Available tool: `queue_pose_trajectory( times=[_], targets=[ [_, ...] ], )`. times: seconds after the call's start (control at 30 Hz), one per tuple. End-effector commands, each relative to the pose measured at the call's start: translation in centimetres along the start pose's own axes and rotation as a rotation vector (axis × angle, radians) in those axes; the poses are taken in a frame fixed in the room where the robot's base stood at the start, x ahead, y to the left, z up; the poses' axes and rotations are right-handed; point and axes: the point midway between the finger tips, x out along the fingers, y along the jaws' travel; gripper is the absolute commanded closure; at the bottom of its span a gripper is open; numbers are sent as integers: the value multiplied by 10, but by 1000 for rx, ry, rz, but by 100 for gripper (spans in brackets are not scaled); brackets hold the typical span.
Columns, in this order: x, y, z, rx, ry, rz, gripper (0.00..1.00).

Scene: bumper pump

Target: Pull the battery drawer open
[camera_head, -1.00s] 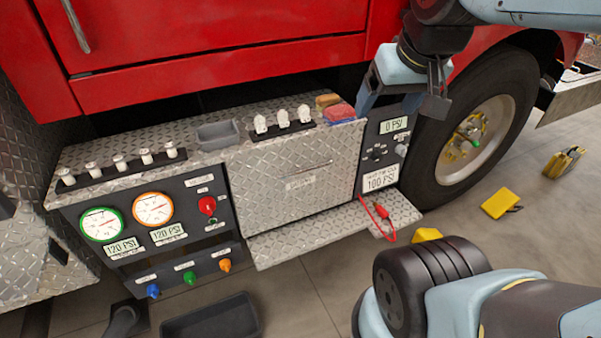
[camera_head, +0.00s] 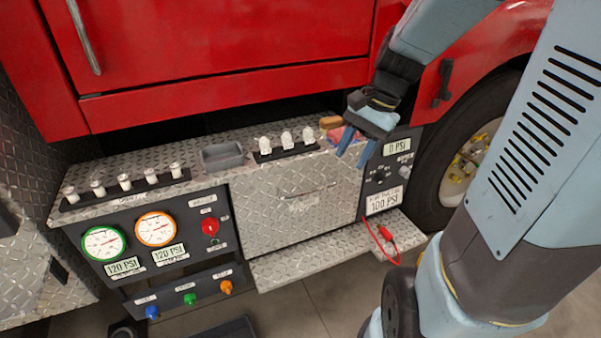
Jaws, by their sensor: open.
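The battery drawer (camera_head: 294,213) is the diamond-plate front in the middle of the bumper. It is shut, with a thin handle (camera_head: 305,189) and a small label on its face. My gripper (camera_head: 355,152) is open and points down, with two blue fingers above the drawer's upper right corner. It is apart from the handle, up and to its right. The fingers partly hide a red and blue item on the bumper top, and I cannot tell whether they touch it.
Left of the drawer is a panel with two gauges (camera_head: 103,243) and coloured knobs. A 0 PSI panel (camera_head: 388,172) is on the right. A diamond-plate step (camera_head: 325,249) juts out below, with a red cable (camera_head: 383,240). A grey tray (camera_head: 222,156) sits on top.

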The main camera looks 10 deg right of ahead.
Motion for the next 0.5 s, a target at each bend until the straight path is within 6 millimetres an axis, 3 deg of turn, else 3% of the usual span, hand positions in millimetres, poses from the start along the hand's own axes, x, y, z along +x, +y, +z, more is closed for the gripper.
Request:
queue_pose_trajectory(
  times=[0.5],
  targets=[
    [70, -20, -63, 601, -420, -51, 57]
  ],
)
